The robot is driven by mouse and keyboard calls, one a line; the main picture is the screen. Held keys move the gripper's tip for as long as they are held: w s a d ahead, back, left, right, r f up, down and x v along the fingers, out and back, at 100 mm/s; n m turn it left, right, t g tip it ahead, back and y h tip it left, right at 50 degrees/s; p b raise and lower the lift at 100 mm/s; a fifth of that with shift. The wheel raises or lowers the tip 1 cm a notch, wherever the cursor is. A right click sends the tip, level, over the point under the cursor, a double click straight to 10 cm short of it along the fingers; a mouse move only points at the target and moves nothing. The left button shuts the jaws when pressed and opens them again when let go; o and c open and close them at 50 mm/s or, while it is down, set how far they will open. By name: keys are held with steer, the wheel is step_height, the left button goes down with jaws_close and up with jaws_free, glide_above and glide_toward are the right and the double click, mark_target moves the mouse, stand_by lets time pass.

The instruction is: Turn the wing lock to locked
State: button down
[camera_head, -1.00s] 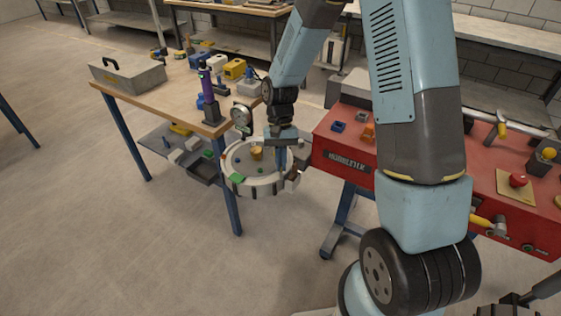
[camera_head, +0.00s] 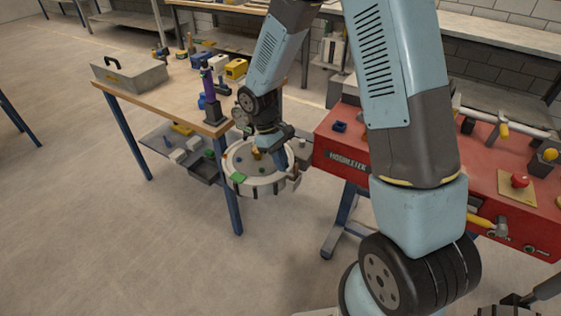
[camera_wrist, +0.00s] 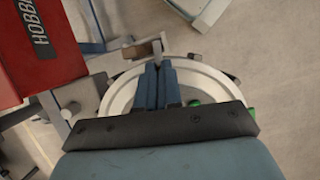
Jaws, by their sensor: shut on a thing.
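The round pale sandbed (camera_head: 233,187) stands between the wooden table and the red bench, with a few small coloured pieces in it. My gripper (camera_head: 285,168) reaches down at its right side, tilted. In the wrist view, the two blue fingers of my gripper (camera_wrist: 157,68) are close together across the sandbed rim (camera_wrist: 118,95). A grey-tan winged piece, which looks like the wing lock (camera_wrist: 143,50), shows just past the fingertips at the rim. My gripper is shut on it. The fingers hide the gripped part, and I cannot read its locked or unlocked position.
The red bench (camera_head: 335,160) stands close on the right and also shows in the wrist view (camera_wrist: 40,45). The wooden table (camera_head: 155,103) with a grey toolbox (camera_head: 128,75) and a purple-topped tool (camera_head: 208,88) is at left. A round gauge (camera_head: 241,119) stands near the sandbed. The front floor is clear.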

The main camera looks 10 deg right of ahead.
steer(key=shift+w+n, duration=0.1)
steer(key=shift+n, duration=0.4)
steer(key=shift+t, duration=0.3)
steer(key=c, duration=1.3)
jaws_free()
steer(key=v, duration=1.3)
steer(key=shift+a+r, duration=0.2)
steer(key=shift+r, duration=0.1)
steer(key=shift+w, duration=0.1)
